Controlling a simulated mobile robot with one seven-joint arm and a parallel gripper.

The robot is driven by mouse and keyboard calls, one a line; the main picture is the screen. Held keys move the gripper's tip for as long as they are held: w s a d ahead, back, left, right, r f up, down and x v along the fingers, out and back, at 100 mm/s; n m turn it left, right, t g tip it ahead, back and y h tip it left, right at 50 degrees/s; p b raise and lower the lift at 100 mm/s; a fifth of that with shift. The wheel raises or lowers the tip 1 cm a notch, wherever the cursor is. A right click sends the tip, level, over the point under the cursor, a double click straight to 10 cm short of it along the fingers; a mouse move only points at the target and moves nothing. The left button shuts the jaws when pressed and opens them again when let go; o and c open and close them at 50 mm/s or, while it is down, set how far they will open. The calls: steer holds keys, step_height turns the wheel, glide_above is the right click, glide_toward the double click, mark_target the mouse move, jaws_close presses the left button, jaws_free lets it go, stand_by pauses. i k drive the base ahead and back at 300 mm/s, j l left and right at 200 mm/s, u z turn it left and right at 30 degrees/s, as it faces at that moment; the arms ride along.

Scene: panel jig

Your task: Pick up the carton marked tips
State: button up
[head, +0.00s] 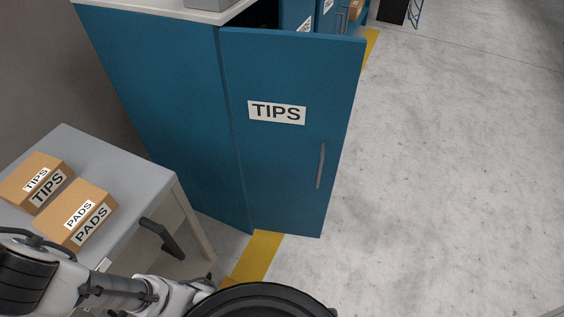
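The carton marked TIPS (23,177) is a brown box with white labels on its top and side. It sits on a grey table (130,171) at the left of the head view. A similar brown carton marked PADS (97,205) is beside it, nearer to me and to the right. My arm (110,291) crosses the bottom left, in front of the table. My gripper cannot be made out in this view, and nothing is seen touching the TIPS carton.
A blue cabinet (158,85) stands behind the table. Its door (283,165), also labelled TIPS, appears swung out, with a handle (320,165). A dark bracket-like handle (163,237) juts from the table's right side. Open concrete floor (460,170) lies right.

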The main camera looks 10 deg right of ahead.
mark_target(33, 184)
steer(key=u, duration=1.05)
